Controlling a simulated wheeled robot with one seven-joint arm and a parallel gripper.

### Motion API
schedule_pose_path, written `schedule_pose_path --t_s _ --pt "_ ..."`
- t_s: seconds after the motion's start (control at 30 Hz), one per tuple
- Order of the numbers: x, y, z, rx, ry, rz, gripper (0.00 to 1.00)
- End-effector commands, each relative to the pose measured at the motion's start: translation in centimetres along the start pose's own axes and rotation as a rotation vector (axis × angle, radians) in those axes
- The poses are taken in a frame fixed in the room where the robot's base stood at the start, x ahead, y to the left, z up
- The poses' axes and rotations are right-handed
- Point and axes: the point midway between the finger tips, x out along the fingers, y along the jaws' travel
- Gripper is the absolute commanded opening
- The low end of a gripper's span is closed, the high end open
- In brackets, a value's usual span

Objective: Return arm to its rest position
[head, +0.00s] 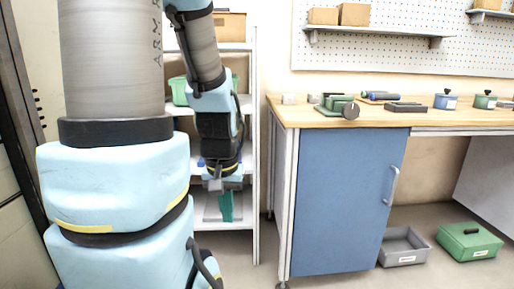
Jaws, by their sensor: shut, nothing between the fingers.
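My arm hangs down in the left half of the head view, in front of a white shelf unit (254,160). My gripper (223,188) points downward near the lower shelves, left of the workbench. It is shut, with nothing seen held in it. A green upright piece (226,207) shows just below the fingers; I cannot tell whether it touches them, but it appears to stand on the shelf behind.
A workbench with a wooden top (385,117) and blue cabinet door (345,200) stands to the right. Several tools and a green machine (335,103) lie on it. A grey bin (405,247) and a green box (468,241) sit on the floor below.

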Motion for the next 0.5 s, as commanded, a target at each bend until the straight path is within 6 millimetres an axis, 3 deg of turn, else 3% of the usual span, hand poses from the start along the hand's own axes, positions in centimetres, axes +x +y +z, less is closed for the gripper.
schedule_pose_path --t_s 0.03,0.5 --pt "-2.4 0.0 -0.4 0.0 0.001 0.0 0.0" --pt "-15.6 0.1 -2.3 0.001 0.002 0.001 0.0"
